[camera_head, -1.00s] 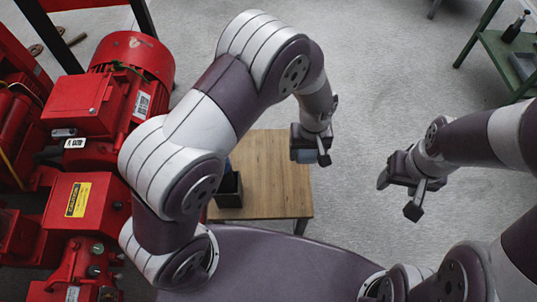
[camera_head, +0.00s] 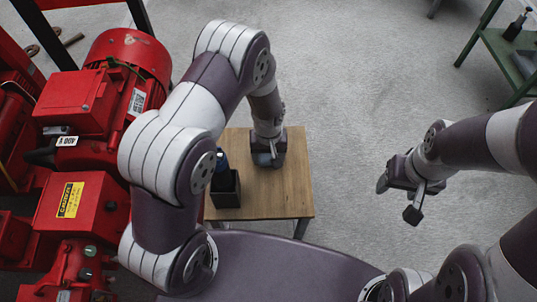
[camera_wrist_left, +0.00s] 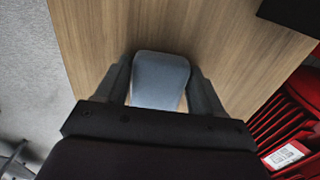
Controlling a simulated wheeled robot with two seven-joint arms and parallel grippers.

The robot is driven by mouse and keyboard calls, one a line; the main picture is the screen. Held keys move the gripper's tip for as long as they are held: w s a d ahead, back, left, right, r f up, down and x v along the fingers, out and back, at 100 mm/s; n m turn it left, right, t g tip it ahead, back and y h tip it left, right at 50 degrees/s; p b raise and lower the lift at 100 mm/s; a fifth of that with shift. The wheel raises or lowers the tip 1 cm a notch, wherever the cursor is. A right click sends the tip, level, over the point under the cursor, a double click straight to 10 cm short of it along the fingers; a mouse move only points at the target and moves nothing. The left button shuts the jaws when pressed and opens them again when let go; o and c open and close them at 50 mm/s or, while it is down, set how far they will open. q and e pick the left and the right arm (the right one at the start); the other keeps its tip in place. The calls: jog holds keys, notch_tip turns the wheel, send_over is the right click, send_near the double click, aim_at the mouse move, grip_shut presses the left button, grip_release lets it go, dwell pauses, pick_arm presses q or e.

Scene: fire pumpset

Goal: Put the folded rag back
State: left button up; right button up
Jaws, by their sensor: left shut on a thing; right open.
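The folded rag (camera_wrist_left: 160,80) is a blue-grey, rounded pad between the two fingers of my left gripper (camera_wrist_left: 162,92) in the left wrist view. That gripper is shut on it. In the head view, my left gripper (camera_head: 266,160) points down over the far part of the wooden table (camera_head: 285,195), with a bit of the rag (camera_head: 262,159) showing at its tip. I cannot tell whether the rag touches the table top. My right gripper (camera_head: 399,199) is open and empty, off to the right above the floor.
A black open box (camera_head: 227,192) with a blue item (camera_head: 221,162) stands on the table's left side. Red pump machinery (camera_head: 100,110) stands close at the left. A green bench (camera_head: 510,60) is at the top right. The table's right and front parts are clear.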

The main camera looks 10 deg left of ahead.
aim_at(268, 156)
pick_arm(q)
jog(key=o, duration=0.8)
jog(key=shift+f, duration=0.15)
notch_tip(268, 156, up, 12)
jog(key=p, duration=0.4)
